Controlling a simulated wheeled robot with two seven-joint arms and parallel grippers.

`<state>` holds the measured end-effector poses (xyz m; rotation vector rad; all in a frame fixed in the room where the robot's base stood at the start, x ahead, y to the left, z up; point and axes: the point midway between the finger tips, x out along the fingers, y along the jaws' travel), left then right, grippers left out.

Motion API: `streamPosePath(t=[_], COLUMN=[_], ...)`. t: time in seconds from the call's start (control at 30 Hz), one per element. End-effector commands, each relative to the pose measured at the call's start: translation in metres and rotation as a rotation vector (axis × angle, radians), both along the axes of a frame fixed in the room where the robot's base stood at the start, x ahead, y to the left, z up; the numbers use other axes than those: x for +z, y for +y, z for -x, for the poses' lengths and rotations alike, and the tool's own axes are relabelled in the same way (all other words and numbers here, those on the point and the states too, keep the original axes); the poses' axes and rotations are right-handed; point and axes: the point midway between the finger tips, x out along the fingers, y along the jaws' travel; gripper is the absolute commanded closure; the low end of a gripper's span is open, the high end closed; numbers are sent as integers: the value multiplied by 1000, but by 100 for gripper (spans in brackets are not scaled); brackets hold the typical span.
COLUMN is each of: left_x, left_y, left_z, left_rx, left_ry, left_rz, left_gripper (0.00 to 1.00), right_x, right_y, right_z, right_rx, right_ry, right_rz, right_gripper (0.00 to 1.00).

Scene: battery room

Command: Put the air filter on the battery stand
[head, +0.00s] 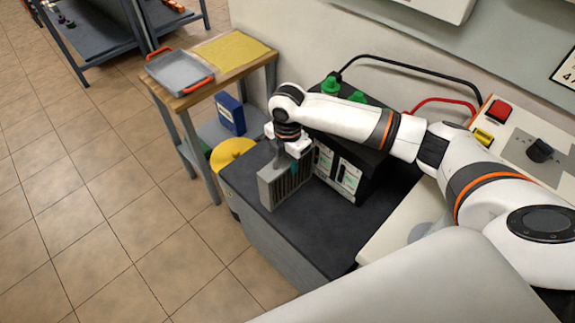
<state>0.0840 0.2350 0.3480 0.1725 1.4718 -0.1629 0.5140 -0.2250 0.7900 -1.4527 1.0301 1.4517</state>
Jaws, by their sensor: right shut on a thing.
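The air filter (283,190) is a grey, upright box with a slatted face. It is at the front left part of the dark top of the battery stand (310,229). I cannot tell whether its bottom edge touches the top. My right gripper (291,163) is shut on the filter's upper edge, reaching down from above. The gripper and wrist hide part of the filter's top. My left gripper is not in view.
Black batteries (339,172) with green caps and cables stand right behind the filter. A wooden table (192,96) with a grey tray (180,72) is at the back left. A yellow round thing (232,154) is left of the stand. The floor at left is clear.

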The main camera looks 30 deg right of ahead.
Motion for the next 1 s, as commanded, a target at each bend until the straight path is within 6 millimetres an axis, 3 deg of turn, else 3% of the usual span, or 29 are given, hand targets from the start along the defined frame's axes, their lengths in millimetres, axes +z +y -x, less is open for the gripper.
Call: streamPosePath(t=[0.13,0.5,0.53,0.63,1.0], left_x=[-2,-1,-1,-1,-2], left_y=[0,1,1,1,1], left_z=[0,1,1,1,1], left_rx=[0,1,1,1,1], left_ry=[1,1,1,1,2], left_rz=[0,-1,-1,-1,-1], left_gripper=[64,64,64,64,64], right_x=[-23,-27,-28,-28,-23], right_y=[0,0,0,0,0], right_z=[0,0,0,0,0], right_rx=[-1,-1,0,0,0], right_ry=[1,-1,0,0,-1], right_rz=[0,0,0,0,1], right_gripper=[100,100,57,41,38])
